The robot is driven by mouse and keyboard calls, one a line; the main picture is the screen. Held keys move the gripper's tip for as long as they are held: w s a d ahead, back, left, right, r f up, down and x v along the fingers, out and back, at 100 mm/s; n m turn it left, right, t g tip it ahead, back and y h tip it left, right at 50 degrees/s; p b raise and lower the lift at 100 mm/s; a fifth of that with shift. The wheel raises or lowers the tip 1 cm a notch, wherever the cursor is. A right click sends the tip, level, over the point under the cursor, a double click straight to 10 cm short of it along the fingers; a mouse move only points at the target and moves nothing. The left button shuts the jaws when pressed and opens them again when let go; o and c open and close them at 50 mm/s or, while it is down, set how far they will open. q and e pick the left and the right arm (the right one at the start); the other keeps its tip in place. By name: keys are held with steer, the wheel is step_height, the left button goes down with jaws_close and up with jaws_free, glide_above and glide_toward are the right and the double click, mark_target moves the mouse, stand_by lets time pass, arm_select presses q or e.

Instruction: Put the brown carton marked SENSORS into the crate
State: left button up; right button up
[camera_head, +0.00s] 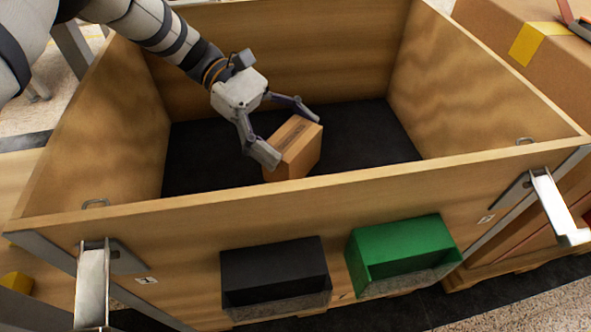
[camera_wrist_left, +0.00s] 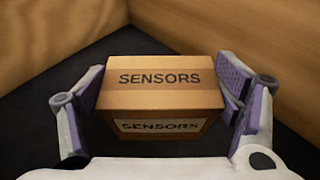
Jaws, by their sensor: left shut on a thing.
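The brown carton (camera_head: 297,150) is inside the wooden crate (camera_head: 200,212), within its walls and over the dark floor. In the left wrist view the carton (camera_wrist_left: 160,88) shows SENSORS on its top and front faces. My left gripper (camera_head: 290,134) reaches in from the upper left, with one finger on each side of the carton, and is shut on it. It also shows in the left wrist view (camera_wrist_left: 162,95). The carton's lower edge is partly hidden by the crate's front wall, so I cannot tell whether it touches the floor. My right gripper is not in view.
A black bin (camera_head: 275,272) and a green bin (camera_head: 402,250) hang on the crate's front. Metal brackets (camera_head: 92,283) stick out at the front corners. A large cardboard box (camera_head: 500,35) with yellow tape stands at the right. The crate floor (camera_head: 370,135) around the carton is clear.

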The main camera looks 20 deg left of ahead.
arm_select(q)
step_height(320, 180, down, 7)
steer(key=shift+r+b, duration=0.1)
steer(key=shift+b, duration=1.05)
steer(key=shift+r, duration=0.1)
steer(key=o, duration=1.4)
steer(key=shift+c, duration=0.2)
steer(key=v, duration=0.7)
steer(key=shift+a, duration=0.2)
steer(key=shift+r, duration=0.1)
